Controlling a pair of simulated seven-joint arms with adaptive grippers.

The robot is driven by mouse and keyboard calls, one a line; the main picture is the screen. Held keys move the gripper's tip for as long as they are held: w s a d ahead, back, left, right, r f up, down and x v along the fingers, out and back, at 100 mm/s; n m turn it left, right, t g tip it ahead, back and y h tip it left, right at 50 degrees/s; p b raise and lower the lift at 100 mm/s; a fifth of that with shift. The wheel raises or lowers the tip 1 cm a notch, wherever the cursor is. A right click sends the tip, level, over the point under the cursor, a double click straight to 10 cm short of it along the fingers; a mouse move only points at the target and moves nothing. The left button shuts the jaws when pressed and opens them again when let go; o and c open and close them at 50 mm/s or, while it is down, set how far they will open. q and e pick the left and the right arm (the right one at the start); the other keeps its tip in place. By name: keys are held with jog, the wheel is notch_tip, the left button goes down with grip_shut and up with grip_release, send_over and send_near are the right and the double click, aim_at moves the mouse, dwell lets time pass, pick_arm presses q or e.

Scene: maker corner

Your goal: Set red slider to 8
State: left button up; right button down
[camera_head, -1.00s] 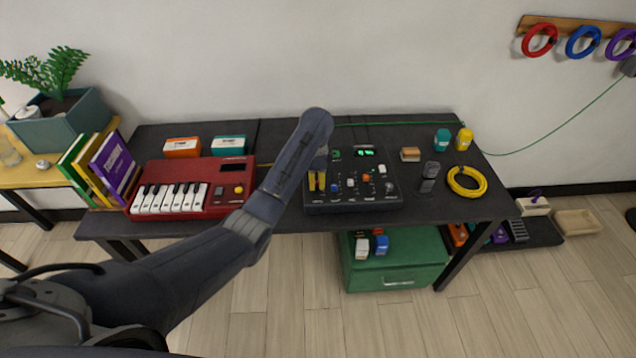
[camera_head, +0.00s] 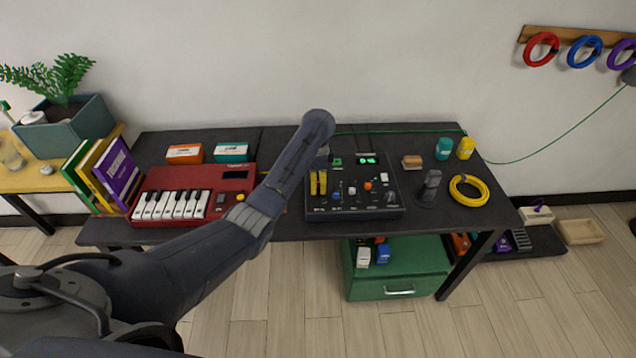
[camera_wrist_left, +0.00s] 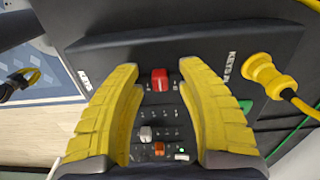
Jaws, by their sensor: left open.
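The dark control panel (camera_head: 380,208) stands on the black table, with coloured caps and a green lit display. My left gripper (camera_head: 318,183) is over the panel's left part, its yellow fingers pointing down. In the left wrist view the red slider (camera_wrist_left: 159,79) shows between the tips of the open gripper (camera_wrist_left: 160,68), with a gap on each side. I cannot tell its scale value. A white cap (camera_wrist_left: 146,133) and an orange cap (camera_wrist_left: 159,149) lie nearer the wrist. In the head view the gripper and arm hide the red slider. My right gripper is not in view.
A red keyboard (camera_head: 190,200) stands left of the panel. A dark upright object (camera_head: 430,186) and a yellow cable coil (camera_head: 468,189) are on its right. A yellow plug (camera_wrist_left: 262,72) sits at the panel's edge in the wrist view. A green drawer box (camera_head: 400,277) is below.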

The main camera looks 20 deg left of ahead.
aim_at(318, 182)
pick_arm(q)
jog(key=shift+r, duration=3.35)
jog(key=shift+w+a+r, duration=0.1)
jog(key=shift+w+r, duration=0.05)
jog(key=shift+r, duration=2.5)
